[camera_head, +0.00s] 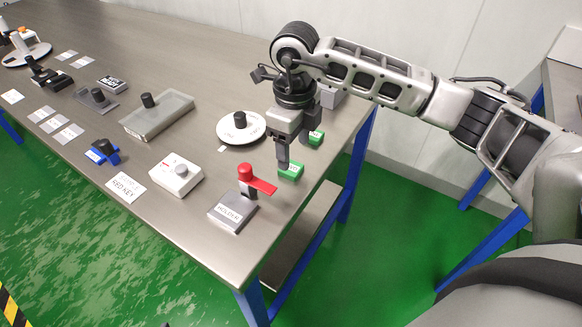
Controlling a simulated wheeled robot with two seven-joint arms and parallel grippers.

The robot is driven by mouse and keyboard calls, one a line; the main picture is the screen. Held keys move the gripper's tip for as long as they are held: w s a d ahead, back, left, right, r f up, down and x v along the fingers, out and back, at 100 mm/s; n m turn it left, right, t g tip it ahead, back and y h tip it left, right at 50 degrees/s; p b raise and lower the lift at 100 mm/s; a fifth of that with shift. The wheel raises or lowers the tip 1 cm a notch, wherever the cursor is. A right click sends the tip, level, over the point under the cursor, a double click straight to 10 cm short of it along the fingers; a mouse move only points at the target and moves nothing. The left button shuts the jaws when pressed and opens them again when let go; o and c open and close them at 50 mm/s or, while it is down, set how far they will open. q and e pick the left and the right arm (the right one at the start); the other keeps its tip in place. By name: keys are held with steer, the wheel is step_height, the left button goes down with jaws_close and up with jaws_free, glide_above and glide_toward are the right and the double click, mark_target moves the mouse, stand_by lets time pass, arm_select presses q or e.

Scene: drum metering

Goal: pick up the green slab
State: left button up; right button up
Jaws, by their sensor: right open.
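A small green slab (291,174) with a white label lies near the right edge of the metal table. A second green block (317,138) with a white label lies farther back, partly hidden by my right gripper. My right gripper (290,155) points down over the table and is open. One finger reaches down at the left end of the nearer green slab. I cannot tell whether it touches the slab. My left gripper is not in view.
A grey holder (233,212) with a red-handled part (257,180) stands in front of the slab. A white box with a grey knob (176,176), a white round dial (241,128) and a grey tray (157,117) lie to the left. The table's right edge is close.

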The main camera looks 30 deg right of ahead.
mark_target(291, 167)
steer(key=f, duration=0.5)
steer(key=shift+w+a+f+p, duration=0.1)
steer(key=shift+w+a+p, duration=0.15)
steer(key=shift+p, duration=0.15)
steer(key=shift+c, duration=0.3)
steer(key=c, duration=1)
